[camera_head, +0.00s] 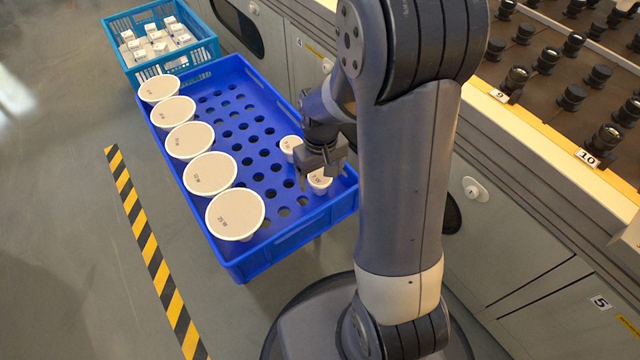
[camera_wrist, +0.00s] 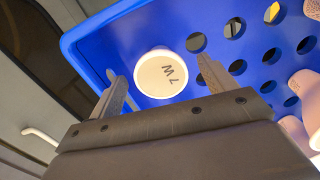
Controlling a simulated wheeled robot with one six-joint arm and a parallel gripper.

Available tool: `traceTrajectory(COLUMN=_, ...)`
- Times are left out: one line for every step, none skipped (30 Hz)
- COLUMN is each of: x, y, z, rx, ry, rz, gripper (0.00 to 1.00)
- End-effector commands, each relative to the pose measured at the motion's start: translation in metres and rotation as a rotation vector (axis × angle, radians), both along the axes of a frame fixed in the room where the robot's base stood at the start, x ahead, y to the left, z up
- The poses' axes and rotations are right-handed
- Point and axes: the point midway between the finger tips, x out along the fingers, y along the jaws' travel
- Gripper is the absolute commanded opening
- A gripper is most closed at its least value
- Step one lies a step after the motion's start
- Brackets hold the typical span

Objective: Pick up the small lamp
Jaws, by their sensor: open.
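A small white round-faced lamp (camera_head: 320,183) sits in a hole near the right corner of the blue crate (camera_head: 298,231). In the wrist view the small lamp (camera_wrist: 161,74) shows its face marked "7W" between my two fingers. My gripper (camera_head: 315,176) is open, right at this lamp and partly covering it in the head view. In the wrist view a finger stands on each side of the lamp, with gaps between; the exact height above it is hard to tell. A second small lamp (camera_head: 290,146) sits just behind my gripper.
Several larger white lamps (camera_head: 190,141) line the crate's left side, with empty holes between. A teal crate (camera_head: 113,46) of small boxes stands behind. A bench front with cabinets (camera_head: 545,240) runs along the right. A striped floor line (camera_head: 152,255) lies left.

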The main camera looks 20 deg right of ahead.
Motion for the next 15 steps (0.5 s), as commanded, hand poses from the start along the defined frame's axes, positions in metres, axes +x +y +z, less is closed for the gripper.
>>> traceTrajectory(x=-0.001, y=0.000, z=-0.014, rx=0.000, ry=0.003, rz=0.000, gripper=0.79)
traceTrajectory(x=-0.002, y=0.000, z=-0.018, rx=0.000, ry=0.004, rz=0.000, gripper=0.79)
traceTrajectory(x=-0.002, y=0.000, z=-0.024, rx=0.000, ry=0.004, rz=0.000, gripper=0.79)
traceTrajectory(x=-0.002, y=0.000, z=-0.028, rx=0.000, ry=0.003, rz=0.000, gripper=0.79)
traceTrajectory(x=-0.001, y=0.000, z=-0.030, rx=0.000, ry=0.003, rz=0.000, gripper=0.79)
traceTrajectory(x=-0.001, y=0.000, z=-0.032, rx=0.000, ry=0.003, rz=0.000, gripper=0.79)
traceTrajectory(x=-0.001, y=0.000, z=-0.033, rx=0.001, ry=0.002, rz=0.000, gripper=0.79)
traceTrajectory(x=-0.001, y=0.000, z=-0.032, rx=0.000, ry=0.002, rz=0.000, gripper=0.79)
traceTrajectory(x=-0.001, y=0.000, z=-0.032, rx=0.000, ry=0.001, rz=0.000, gripper=0.79)
traceTrajectory(x=-0.001, y=0.000, z=-0.031, rx=0.000, ry=0.001, rz=0.000, gripper=0.79)
traceTrajectory(x=-0.001, y=0.000, z=-0.031, rx=0.000, ry=0.001, rz=0.000, gripper=0.79)
traceTrajectory(x=-0.001, y=0.000, z=-0.031, rx=0.000, ry=0.001, rz=0.000, gripper=0.79)
traceTrajectory(x=-0.001, y=0.000, z=-0.031, rx=0.000, ry=0.001, rz=0.000, gripper=0.78)
traceTrajectory(x=-0.001, y=0.000, z=-0.031, rx=0.000, ry=0.001, rz=0.000, gripper=0.76)
traceTrajectory(x=-0.001, y=0.000, z=-0.031, rx=0.000, ry=0.001, rz=0.000, gripper=0.72)
